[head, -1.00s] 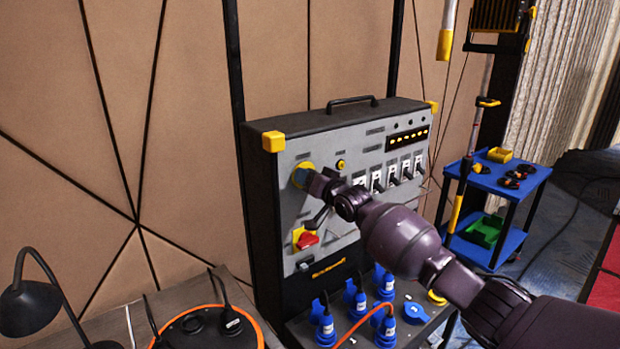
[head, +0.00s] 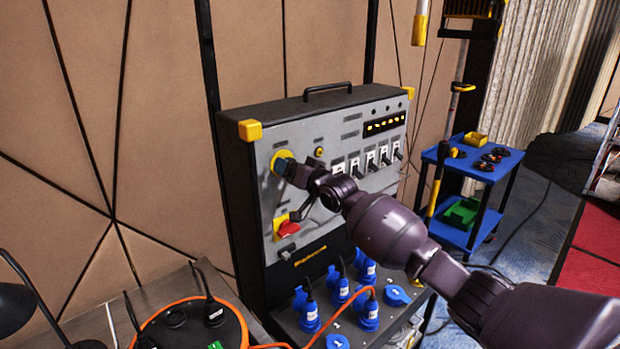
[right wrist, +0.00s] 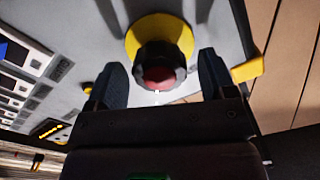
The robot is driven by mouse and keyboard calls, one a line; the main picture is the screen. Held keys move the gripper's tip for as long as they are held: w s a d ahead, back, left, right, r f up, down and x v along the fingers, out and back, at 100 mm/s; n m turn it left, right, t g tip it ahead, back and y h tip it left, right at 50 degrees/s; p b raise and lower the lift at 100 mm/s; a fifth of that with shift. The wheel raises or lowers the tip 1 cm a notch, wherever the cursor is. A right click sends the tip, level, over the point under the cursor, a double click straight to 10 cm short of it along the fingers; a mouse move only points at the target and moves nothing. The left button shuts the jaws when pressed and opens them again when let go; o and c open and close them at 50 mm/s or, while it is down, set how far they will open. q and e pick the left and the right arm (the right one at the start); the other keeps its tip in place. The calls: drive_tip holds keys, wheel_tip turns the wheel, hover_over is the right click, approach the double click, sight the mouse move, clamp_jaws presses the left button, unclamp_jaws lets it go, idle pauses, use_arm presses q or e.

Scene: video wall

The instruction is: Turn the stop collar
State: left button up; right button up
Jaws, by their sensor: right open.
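The stop collar shows in the right wrist view as a dark ribbed ring (right wrist: 158,60) around a red button (right wrist: 159,77), in front of a round yellow plate (right wrist: 160,30). In the head view the yellow plate (head: 279,156) is at the upper left of the grey panel, and the collar is mostly hidden by my right gripper (head: 285,168). In the right wrist view my right gripper (right wrist: 163,82) is open, with one finger on each side of the collar. A gap shows on both sides there. My left gripper is not in view.
The panel (head: 262,200) also has a red switch on a yellow plate (head: 287,228) below the collar and a row of breaker levers (head: 370,160) to the right. Blue plugs (head: 340,290) and an orange cable stand below. A blue cart (head: 475,195) stands at the right.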

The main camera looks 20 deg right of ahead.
drive_tip(key=v, duration=0.8)
drive_tip(key=shift+s+d+b, duration=0.2)
drive_tip(key=shift+s+b, duration=0.15)
drive_tip(key=shift+r, duration=0.1)
drive_tip(key=s+f+n+g+h, duration=0.2)
drive_tip(key=s+f+g+h, duration=0.3)
drive_tip(key=s+f, duration=2.9)
drive_tip(key=s+h, duration=0.1)
drive_tip(key=s, duration=0.3)
drive_tip(key=shift+s+d+f, duration=0.25)
drive_tip(key=shift+d, duration=0.15)
